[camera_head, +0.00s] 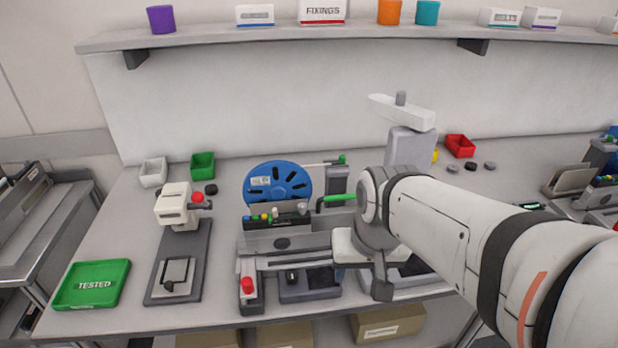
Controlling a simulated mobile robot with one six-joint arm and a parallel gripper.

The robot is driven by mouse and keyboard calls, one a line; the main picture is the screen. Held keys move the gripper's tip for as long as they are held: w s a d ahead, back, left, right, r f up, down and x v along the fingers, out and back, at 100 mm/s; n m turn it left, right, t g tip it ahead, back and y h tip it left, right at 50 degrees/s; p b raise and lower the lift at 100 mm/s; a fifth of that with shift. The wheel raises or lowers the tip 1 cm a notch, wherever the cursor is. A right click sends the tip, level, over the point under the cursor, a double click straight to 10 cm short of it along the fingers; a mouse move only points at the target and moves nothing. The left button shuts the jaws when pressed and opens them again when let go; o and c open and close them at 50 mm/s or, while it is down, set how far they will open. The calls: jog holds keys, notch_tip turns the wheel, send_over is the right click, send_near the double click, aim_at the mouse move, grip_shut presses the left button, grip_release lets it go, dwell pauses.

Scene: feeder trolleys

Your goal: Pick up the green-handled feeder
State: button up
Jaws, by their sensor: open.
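A bright green handle (337,198) sticks out just left of my arm's wrist, near the middle of the bench. The feeder body it belongs to is partly hidden by my arm, so I cannot tell its full outline. A second, smaller green knob (342,159) sits behind it at the end of a thin rod. My gripper (368,264) is open, low in front of the grey machine, just right of and below the green handle. My wrist and arm cover much of it, and nothing shows held in it.
A grey machine (285,242) with coloured buttons and a blue reel (278,185) stand left of my arm. A cream device (174,205), a green TESTED tray (91,285) and small bins are farther left. A shelf (350,35) runs above the back. A red bin (460,145) lies right.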

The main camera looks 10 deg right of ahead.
jog(key=w+r+m+y+p, duration=0.2)
jog(key=w+r+m+p, duration=0.2)
jog(key=w+m, duration=0.45)
jog(key=m+y+p, duration=0.2)
jog(key=m+p, duration=0.1)
jog(key=m, duration=0.5)
send_near(335, 199)
jog(key=s+x, duration=0.1)
jog(key=x, duration=0.9)
jog(key=p+x, duration=0.1)
jog(key=x, duration=0.1)
jog(key=shift+w+a+f, duration=0.1)
jog(key=shift+w+f, duration=0.05)
jog(key=shift+w, duration=0.25)
jog(key=c, duration=1.1)
grip_shut()
